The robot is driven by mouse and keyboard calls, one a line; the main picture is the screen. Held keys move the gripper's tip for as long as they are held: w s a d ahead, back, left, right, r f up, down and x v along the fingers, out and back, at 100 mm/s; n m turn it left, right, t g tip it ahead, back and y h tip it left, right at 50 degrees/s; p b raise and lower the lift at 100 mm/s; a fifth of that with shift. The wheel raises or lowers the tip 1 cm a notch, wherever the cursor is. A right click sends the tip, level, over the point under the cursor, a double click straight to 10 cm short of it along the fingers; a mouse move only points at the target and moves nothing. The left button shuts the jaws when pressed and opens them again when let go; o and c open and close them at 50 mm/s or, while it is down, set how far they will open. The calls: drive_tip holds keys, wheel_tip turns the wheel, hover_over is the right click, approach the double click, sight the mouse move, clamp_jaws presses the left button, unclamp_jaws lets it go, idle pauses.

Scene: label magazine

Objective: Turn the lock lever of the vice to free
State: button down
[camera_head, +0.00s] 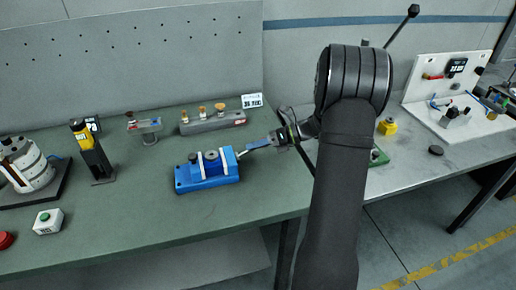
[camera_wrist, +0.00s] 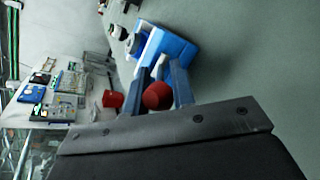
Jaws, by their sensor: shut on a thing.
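The blue vice (camera_head: 190,181) stands on the green bench, left of my gripper (camera_head: 258,146). It has two pale strips and dark round parts on top. A short pale lever (camera_head: 243,151) sticks out of its right side towards my fingers. In the wrist view, the vice (camera_wrist: 172,46) is just beyond my gripper (camera_wrist: 158,76). A red knob (camera_wrist: 157,96) sits between the two dark blue fingers, which are shut on it; it appears to be the lever's end. I cannot read the lever's lock position.
A grey block with several knobs (camera_head: 212,123) and a small clamp stand (camera_head: 146,128) are behind the vice. A yellow-black device (camera_head: 92,152) stands to the left. A red cylinder (camera_wrist: 113,99) shows beside my fingers in the wrist view. The bench in front of the vice is clear.

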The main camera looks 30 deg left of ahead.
drive_tip(key=r+t+h, duration=0.1)
drive_tip(key=s+a+r+t+h, duration=0.1)
drive_tip(key=h, duration=0.1)
drive_tip(key=shift+s+a+r+n+t, duration=0.2)
drive_tip(key=shift+n+t, duration=0.1)
drive_tip(key=shift+t, duration=0.1)
drive_tip(key=shift+r, duration=0.1)
drive_tip(key=shift+s+a+r, duration=0.15)
drive_tip(key=shift+s+a, duration=0.05)
drive_tip(key=c, duration=1.2)
unclamp_jaws()
drive_tip(key=shift+w+d+r, duration=0.25)
drive_tip(key=shift+d+r, duration=0.05)
drive_tip(key=shift+d, duration=0.1)
drive_tip(key=v, duration=1.6)
